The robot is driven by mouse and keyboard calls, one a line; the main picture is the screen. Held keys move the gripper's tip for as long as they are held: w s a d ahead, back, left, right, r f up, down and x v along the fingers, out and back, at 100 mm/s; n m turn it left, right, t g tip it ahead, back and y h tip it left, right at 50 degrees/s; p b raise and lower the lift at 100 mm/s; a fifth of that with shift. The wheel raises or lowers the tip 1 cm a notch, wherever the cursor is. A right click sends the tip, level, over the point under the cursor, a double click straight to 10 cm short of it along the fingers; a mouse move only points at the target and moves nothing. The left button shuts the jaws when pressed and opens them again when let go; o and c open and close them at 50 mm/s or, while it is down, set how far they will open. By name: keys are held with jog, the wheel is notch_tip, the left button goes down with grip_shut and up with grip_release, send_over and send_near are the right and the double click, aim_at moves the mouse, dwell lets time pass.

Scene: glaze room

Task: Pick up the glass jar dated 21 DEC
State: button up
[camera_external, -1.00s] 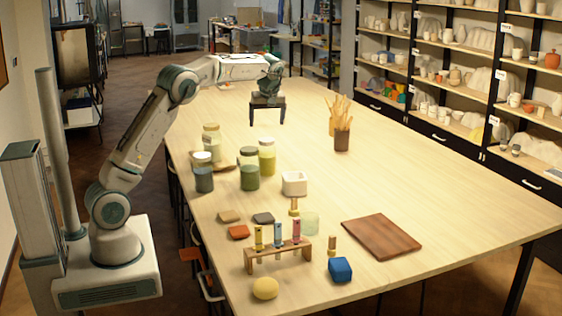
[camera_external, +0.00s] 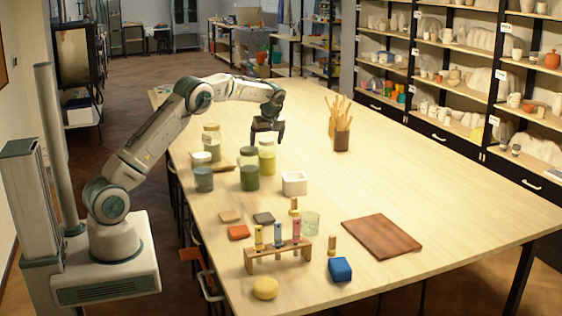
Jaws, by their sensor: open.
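Several glass jars stand in a cluster on the table's left half: a tall pale-green one (camera_external: 211,143), a blue-grey one (camera_external: 203,181), a dark-green one (camera_external: 249,178) and a yellow-green one (camera_external: 267,163). Their dates are too small to read here, so I cannot tell which is dated 21 DEC. My gripper (camera_external: 266,139) points down, open and empty, with its jaws spread. In the picture it appears just above the yellow-green jar, its fingers near that jar's lid; the gap in depth is unclear.
A white square pot (camera_external: 294,183) stands right of the jars, a brush holder (camera_external: 341,140) further back. In front are small tiles (camera_external: 239,232), a vial rack (camera_external: 278,254), a clear glass (camera_external: 310,224), a blue block (camera_external: 340,269) and a brown board (camera_external: 381,236). The table's far right is clear.

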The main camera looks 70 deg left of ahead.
jog(key=shift+w+p+x, duration=0.1)
jog(key=shift+p+x, duration=0.25)
jog(key=shift+x, duration=0.75)
jog(key=shift+w+p+x, duration=0.15)
jog(key=shift+p+x, duration=0.2)
jog(key=shift+x, duration=0.75)
jog(key=shift+a, duration=0.1)
jog(key=shift+c, duration=0.3)
jog(key=shift+r, duration=0.15)
grip_shut()
